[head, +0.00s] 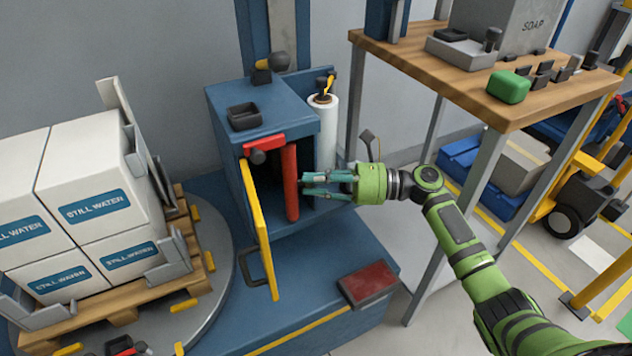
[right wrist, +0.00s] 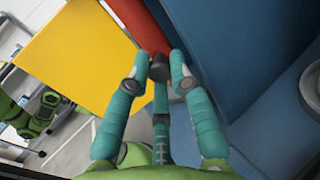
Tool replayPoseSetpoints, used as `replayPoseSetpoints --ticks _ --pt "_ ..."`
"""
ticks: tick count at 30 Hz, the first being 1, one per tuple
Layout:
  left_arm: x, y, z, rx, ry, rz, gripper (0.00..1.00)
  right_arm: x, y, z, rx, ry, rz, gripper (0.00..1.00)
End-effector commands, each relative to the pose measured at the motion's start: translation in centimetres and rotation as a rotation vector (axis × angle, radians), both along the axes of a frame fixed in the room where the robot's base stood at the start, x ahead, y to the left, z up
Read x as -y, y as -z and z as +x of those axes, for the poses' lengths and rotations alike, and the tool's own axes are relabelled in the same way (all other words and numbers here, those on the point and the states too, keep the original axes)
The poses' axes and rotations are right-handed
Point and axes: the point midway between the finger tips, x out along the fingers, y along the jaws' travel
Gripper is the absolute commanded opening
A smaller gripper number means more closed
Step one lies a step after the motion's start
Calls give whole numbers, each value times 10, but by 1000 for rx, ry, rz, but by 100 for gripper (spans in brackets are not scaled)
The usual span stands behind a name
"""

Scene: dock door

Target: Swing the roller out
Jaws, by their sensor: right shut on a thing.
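The red upright roller (head: 290,182) stands in the opening of the blue cabinet (head: 222,160). The yellow door (head: 259,230) stands open beside it. My right gripper (head: 304,186) reaches in from the right, with its fingertips at the red roller. In the right wrist view, its teal fingers (right wrist: 159,74) are shut on a small dark knob (right wrist: 158,67) in front of the red part (right wrist: 145,25); the yellow door (right wrist: 80,50) shows to the left. Green and teal parts at the left edge look like my left arm and gripper (right wrist: 50,101), too small to read.
A white film roll (head: 322,130) stands right of the cabinet. Shrink-wrap boxes of water (head: 95,205) sit on a pallet on the round turntable (head: 222,290) at left. A wooden-topped table (head: 430,62) stands close above my right arm. A dark red pad (head: 368,283) lies on the blue base.

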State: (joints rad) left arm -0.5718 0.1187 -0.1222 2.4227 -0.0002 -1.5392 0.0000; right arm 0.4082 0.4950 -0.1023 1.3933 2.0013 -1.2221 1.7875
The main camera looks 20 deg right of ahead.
Motion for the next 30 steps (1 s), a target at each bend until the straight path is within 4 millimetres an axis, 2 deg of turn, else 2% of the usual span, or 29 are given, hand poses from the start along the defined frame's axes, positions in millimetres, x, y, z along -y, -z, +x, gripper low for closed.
replayPoseSetpoints --ticks 2,3,4,17,30 --pt "0 0 0 0 0 0 43 0 0 0 0 0 0 0" --pt "0 0 0 0 0 0 43 0 0 0 0 0 0 38" --pt "0 0 0 0 0 0 43 0 0 0 0 0 0 46" --pt "0 0 1 3 1 -1 43 6 0 0 0 6 -1 46" --pt "0 0 0 1 0 0 43 63 0 -23 -1 3 -2 46"
